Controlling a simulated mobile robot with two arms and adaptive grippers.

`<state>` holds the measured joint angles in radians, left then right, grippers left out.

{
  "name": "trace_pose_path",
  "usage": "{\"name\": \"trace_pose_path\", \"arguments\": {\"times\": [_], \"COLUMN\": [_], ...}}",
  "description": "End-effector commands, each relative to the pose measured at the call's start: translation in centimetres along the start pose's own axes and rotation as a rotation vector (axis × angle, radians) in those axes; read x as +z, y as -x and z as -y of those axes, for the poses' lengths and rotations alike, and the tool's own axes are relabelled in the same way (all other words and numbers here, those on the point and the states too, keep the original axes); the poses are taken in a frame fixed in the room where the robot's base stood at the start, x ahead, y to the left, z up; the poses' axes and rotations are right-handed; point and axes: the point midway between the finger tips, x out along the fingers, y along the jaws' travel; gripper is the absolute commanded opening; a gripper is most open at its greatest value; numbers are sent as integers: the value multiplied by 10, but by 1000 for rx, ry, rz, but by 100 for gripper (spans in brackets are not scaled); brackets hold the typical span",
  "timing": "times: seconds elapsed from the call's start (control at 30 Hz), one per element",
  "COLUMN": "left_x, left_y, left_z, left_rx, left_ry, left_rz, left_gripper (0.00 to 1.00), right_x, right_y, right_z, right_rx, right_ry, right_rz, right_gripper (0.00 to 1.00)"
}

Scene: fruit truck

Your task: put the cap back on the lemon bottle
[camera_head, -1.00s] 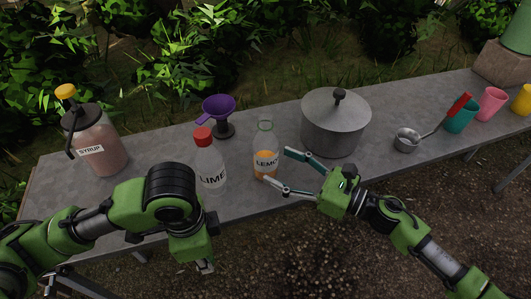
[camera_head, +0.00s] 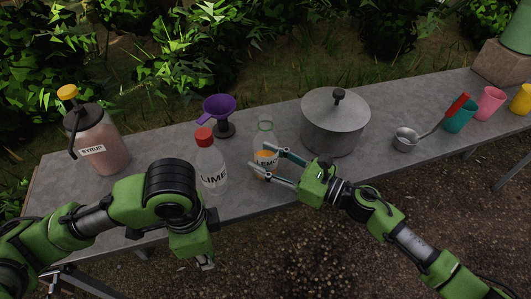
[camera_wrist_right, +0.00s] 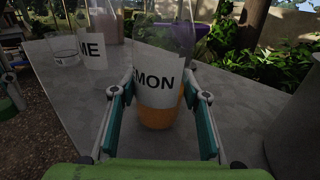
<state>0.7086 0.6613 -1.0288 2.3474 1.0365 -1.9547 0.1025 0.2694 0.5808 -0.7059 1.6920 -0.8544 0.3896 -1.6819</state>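The lemon bottle (camera_head: 264,143) stands upright on the table, clear with orange liquid low inside and a LEMON label. It also shows in the right wrist view (camera_wrist_right: 159,117). I see no red cap on its top, and no loose cap is in sight. My right gripper (camera_head: 267,164) is open, with its fingers at either side of the bottle's lower part. The right wrist view shows gaps between the bottle and both fingers. My left gripper (camera_head: 206,264) hangs in front of the table's near edge, mostly hidden behind its own arm.
The lime bottle (camera_head: 211,165) with a red cap stands close left of the lemon bottle. A purple funnel (camera_head: 219,106) on a stand is behind. A lidded pot (camera_head: 335,126) stands right. A syrup jar (camera_head: 99,146), a ladle (camera_head: 405,140) and several cups are farther off.

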Motion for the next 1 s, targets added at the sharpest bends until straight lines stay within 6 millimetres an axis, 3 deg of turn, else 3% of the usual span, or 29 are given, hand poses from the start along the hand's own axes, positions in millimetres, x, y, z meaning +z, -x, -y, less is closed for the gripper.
{"name": "trace_pose_path", "arguments": {"times": [0.57, 1.0], "left_x": [0, 0], "left_y": [2, 12], "left_z": [0, 0], "left_rx": [0, 0], "left_ry": [0, 0], "left_rz": [0, 0], "left_gripper": [17, 17], "right_x": [10, 57], "right_y": [0, 0], "right_z": [1, 0], "right_rx": [0, 2], "right_ry": [2, 6], "right_rz": [1, 2], "right_gripper": [15, 15]}}
